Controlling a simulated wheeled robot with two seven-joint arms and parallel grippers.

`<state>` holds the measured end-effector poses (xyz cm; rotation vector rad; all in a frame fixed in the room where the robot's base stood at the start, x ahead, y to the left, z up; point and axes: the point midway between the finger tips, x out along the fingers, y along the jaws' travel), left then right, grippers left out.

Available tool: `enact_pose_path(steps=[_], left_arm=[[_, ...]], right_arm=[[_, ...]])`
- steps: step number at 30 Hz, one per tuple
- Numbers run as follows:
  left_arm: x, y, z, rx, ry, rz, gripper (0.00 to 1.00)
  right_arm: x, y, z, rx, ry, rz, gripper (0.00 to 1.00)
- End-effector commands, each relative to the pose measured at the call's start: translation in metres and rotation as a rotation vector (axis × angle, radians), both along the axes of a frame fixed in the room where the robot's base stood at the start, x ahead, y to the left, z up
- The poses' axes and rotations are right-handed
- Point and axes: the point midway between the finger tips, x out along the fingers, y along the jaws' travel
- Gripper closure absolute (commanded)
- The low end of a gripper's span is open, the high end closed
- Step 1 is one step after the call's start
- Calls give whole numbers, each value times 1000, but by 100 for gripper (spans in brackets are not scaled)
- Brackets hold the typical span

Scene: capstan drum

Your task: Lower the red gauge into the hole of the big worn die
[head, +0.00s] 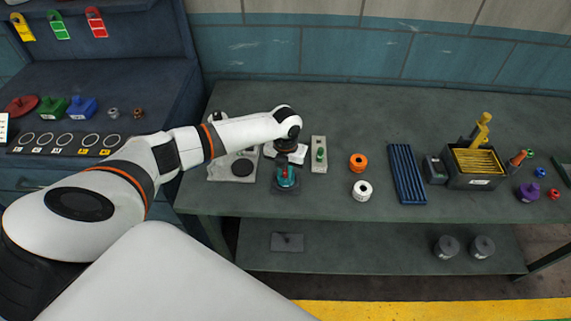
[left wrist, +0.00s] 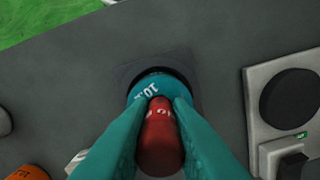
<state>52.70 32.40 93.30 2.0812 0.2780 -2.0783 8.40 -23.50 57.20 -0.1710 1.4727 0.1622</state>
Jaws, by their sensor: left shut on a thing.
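My left gripper (head: 286,166) points down over the table near its front edge. Its teal fingers, close up in the left wrist view (left wrist: 160,108), are shut on the red gauge (left wrist: 160,142), a red cylinder with pale marks. A round blue-teal piece with white lettering, seemingly the big worn die (left wrist: 146,88), lies just beyond the fingertips on a dark square base (left wrist: 126,72). The gauge overlaps this piece in view. The fingers and gauge cover its hole, so I cannot tell whether the gauge's lower end is inside. My right gripper is not in view.
A pale block with a green part (head: 319,154) stands close right. An orange ring (head: 358,162) and a white ring (head: 362,190) lie farther right, before a blue ribbed tray (head: 407,174). A pale stand with a black disc (head: 242,168) is close left.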

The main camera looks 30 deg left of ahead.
Motion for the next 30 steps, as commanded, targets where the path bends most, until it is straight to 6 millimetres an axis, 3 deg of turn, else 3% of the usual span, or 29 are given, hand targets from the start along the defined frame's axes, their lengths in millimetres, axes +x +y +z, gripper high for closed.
enact_pose_path(steps=[6, 7, 11, 22, 30], left_arm=[[-1, -1, -1, -1, 2, -1, 100], [-1, -1, -1, -1, 2, -1, 77], [-1, 0, -1, -1, 2, 0, 56], [0, 0, 9, -1, -1, -1, 56], [1, 0, 62, -1, -5, -2, 56]], right_arm=[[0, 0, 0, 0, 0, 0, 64], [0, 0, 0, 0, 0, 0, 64], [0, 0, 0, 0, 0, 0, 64], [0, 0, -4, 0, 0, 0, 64], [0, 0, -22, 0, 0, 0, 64]])
